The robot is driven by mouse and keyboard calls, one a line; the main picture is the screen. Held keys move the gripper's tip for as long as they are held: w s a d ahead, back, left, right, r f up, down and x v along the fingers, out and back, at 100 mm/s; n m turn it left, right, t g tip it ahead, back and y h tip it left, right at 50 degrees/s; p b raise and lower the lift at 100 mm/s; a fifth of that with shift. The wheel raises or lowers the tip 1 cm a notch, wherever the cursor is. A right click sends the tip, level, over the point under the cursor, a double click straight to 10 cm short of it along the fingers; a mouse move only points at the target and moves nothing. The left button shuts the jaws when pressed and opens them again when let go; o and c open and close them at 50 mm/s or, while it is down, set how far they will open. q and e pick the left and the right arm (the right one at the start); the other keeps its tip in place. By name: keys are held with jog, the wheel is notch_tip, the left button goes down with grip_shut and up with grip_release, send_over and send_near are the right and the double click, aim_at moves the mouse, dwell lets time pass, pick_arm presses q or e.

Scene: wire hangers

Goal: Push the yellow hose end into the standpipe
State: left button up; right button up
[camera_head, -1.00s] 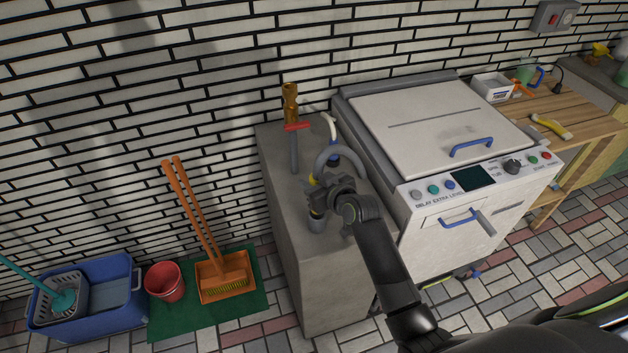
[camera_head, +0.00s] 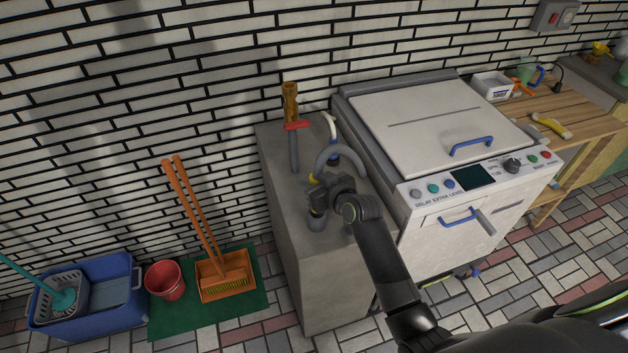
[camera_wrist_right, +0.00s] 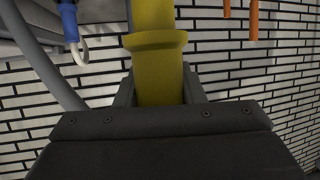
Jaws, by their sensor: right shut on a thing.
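My right gripper (camera_head: 318,200) is shut on the yellow hose end. Most of the hose end is hidden by the gripper in the head view, with a bit of yellow (camera_head: 313,179) showing above it. In the right wrist view the yellow hose end (camera_wrist_right: 155,60), with a wider collar, stands between the fingers (camera_wrist_right: 155,95). The grey hose (camera_head: 340,152) arches up behind the gripper. My left gripper is not in view.
A white machine (camera_head: 440,120) stands close on the right. A broom, red bucket (camera_head: 165,281) and blue mop bucket (camera_head: 110,300) stand at lower left.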

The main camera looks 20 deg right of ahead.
jog(key=shift+f+b, duration=2.9)
jog(key=shift+f, duration=0.8)
jog(key=o, duration=1.1)
jog(key=shift+o, duration=0.2)
jog(key=shift+s, duration=0.15)
jog(key=b+v, duration=0.1)
jog(key=v, duration=1.6)
jog(key=shift+s, duration=0.1)
